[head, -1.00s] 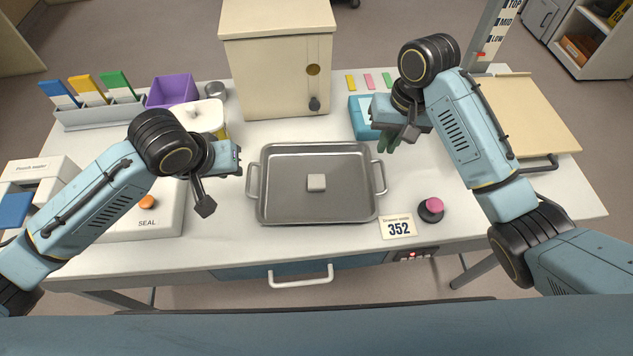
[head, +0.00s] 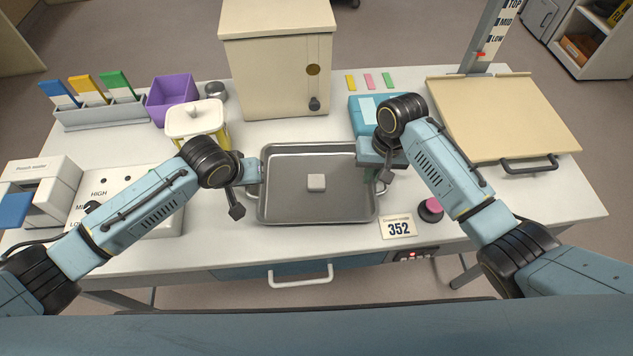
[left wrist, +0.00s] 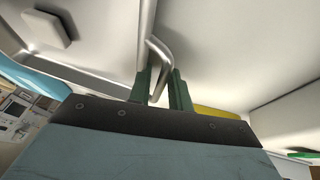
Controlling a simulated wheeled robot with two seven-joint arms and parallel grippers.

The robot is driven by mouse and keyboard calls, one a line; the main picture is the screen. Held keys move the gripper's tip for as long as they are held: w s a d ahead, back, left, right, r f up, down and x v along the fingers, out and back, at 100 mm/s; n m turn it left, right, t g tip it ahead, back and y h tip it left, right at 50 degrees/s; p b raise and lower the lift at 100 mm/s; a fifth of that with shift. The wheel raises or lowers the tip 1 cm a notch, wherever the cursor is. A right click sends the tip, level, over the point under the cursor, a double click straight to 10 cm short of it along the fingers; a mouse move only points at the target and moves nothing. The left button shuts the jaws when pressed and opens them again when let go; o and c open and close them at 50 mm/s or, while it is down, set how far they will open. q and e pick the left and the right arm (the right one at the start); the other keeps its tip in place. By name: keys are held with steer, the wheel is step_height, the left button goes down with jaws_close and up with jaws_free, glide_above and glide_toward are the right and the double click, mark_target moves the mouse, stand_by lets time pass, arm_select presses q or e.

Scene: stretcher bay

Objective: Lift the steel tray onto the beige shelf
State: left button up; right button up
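The grey steel tray (head: 285,208) lies flat on the white table, with a small pale block (head: 316,182) on it. The beige shelf (head: 505,115) is at the right, beside a post marked TOP, MID and LOW. My left gripper (head: 254,176) is at the tray's left handle. In the left wrist view its green fingers (left wrist: 160,88) stand apart on either side of the handle bar (left wrist: 160,58), with a gap showing. My right gripper (head: 381,176) is at the tray's right handle. Its fingers are mostly hidden by its body, so its grip cannot be seen.
A beige cabinet (head: 277,75) stands behind the tray. A blue box (head: 365,112) is close behind my right gripper. A lidded pot (head: 195,120) and purple bin (head: 172,97) are back left.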

arm_select(q)
jaws_close()
stand_by(1.5)
